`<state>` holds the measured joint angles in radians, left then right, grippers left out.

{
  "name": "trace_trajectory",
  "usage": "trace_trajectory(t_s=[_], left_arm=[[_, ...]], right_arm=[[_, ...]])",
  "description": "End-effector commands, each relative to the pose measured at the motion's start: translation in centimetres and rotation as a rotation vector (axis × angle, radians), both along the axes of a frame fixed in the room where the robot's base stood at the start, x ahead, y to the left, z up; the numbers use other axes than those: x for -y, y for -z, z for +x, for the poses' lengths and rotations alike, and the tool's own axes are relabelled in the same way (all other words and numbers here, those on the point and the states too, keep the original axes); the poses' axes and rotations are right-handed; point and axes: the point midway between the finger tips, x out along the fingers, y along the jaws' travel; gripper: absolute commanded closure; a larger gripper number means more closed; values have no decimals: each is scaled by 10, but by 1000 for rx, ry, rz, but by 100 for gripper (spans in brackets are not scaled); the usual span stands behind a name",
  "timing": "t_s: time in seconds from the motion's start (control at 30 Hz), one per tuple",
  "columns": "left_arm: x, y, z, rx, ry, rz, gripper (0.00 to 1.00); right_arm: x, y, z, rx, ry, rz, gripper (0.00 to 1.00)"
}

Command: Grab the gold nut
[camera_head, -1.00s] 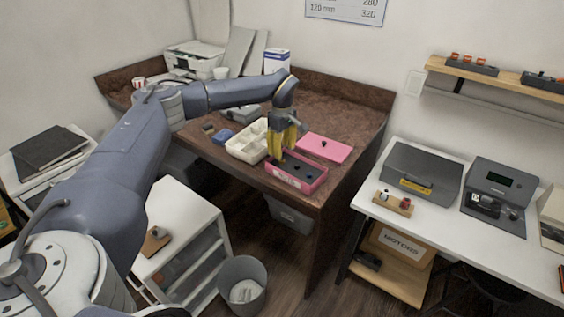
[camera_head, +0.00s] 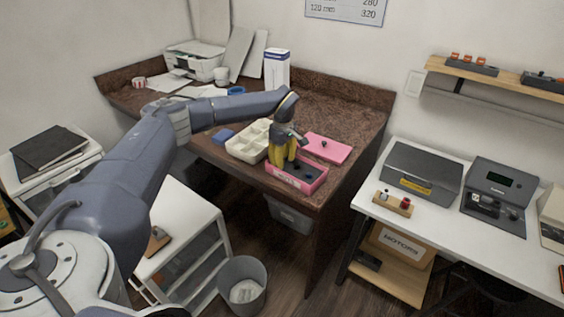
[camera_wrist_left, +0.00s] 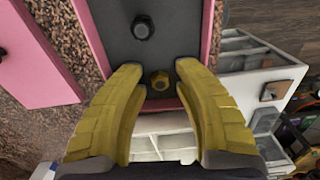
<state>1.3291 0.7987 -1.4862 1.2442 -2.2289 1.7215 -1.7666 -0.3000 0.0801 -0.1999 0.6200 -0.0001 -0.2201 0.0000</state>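The gold nut (camera_wrist_left: 159,80) lies on the dark floor of the pink bin in the left wrist view, between and just ahead of my fingertips. The pink bin (camera_head: 311,187) stands near the front corner of the brown bench, and its wall also shows in the left wrist view (camera_wrist_left: 92,40). A black nut or bolt (camera_wrist_left: 142,27) lies in the same bin, farther from my fingers. My left gripper (camera_head: 283,164), with yellow fingers, points down into the bin. Its fingers (camera_wrist_left: 160,72) are apart with nothing between them. In the head view the gripper hides the gold nut. My right gripper is not in view.
A white divided tray (camera_head: 240,148) stands left of the pink bin. A pink lid (camera_head: 328,149) with a small dark piece on it lies behind the bin. The brown bench (camera_head: 345,115) has free room at the back right. A white-and-blue box (camera_head: 277,70) stands at the back.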

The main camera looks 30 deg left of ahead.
Motion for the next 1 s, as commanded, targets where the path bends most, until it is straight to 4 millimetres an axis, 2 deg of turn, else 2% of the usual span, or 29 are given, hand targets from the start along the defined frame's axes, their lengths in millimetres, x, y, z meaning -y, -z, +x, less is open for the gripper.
trace_trajectory(t_s=[0.03, 0.23, 0.8, 1.0], left_arm=[[0, 0, 0, 0, 0, 0, 76], [0, 0, 0, 0, 0, 0, 99], [0, -1, 0, 0, 0, 0, 100], [0, -9, 0, 1, 0, 0, 100]], right_arm=[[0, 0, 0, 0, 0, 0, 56], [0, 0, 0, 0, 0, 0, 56], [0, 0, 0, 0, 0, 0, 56], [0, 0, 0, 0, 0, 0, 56]])
